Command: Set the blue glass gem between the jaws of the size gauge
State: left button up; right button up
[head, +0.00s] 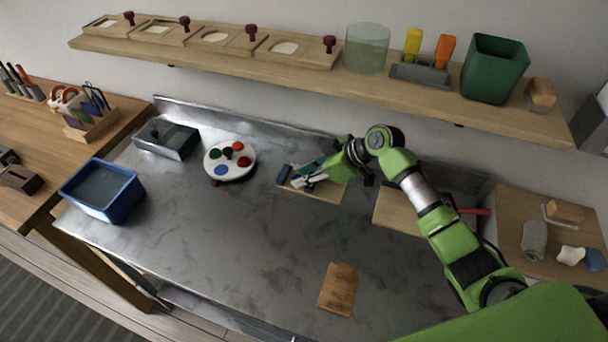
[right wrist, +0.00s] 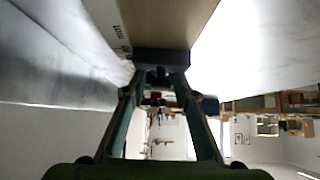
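A round blue spot (head: 222,171), which looks like the blue gem, lies at the front of a white round dish (head: 213,154) among red, green and dark ones. The size gauge is a pale board (head: 326,194) with a dark blue block (head: 284,175) at its left end. In the right wrist view the gauge (right wrist: 165,22) shows a beige face, printed marks and a dark block (right wrist: 160,58). My right gripper (head: 300,177) is low over the gauge, fingers apart. Between its fingertips (right wrist: 158,80) I make out no blue gem; dark parts clutter the gap. My left gripper is out of view.
A grey box (head: 168,140) and a blue bin (head: 103,192) stand left of the dish. A wooden block (head: 339,289) lies at the front. A pale board (head: 398,212) lies right of the gauge. The middle of the grey bench (head: 240,240) is clear. A shelf (head: 300,72) runs above.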

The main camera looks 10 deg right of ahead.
jog(key=b+v, duration=0.1)
jog(key=v, duration=0.6)
jog(key=shift+d, duration=0.1)
